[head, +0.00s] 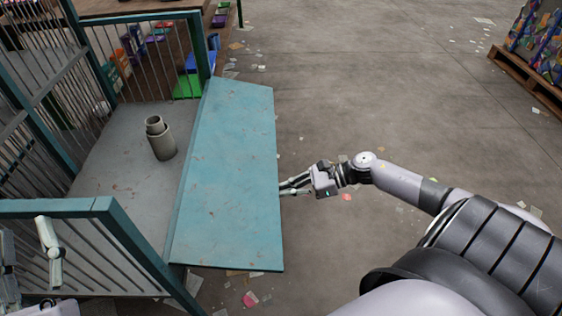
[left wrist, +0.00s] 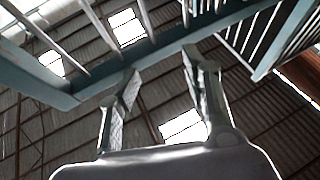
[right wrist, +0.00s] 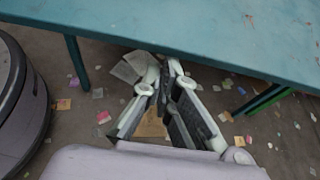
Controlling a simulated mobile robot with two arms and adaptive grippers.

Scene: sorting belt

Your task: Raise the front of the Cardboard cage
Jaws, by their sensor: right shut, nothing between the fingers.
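The Cardboard cage has teal posts and rails with grey bars (head: 85,212). Its front, a wide scuffed teal panel (head: 228,170), is folded down and extends outward from the grey floor. My right gripper (head: 283,188) is at the panel's outer right edge, fingers pointing at it; contact is unclear. In the right wrist view its fingers (right wrist: 170,75) meet, empty, with the panel (right wrist: 190,35) above. My left gripper (head: 28,240) is at lower left by the near barred side. In the left wrist view its fingers (left wrist: 165,75) are apart, pointing up towards a teal rail (left wrist: 170,48).
A grey cylindrical object (head: 160,138) stands on the cage floor (head: 115,165). Coloured bins (head: 190,80) are behind the cage. A loaded wooden pallet (head: 528,75) is at far right. The concrete floor beyond the panel is open, with scattered paper scraps.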

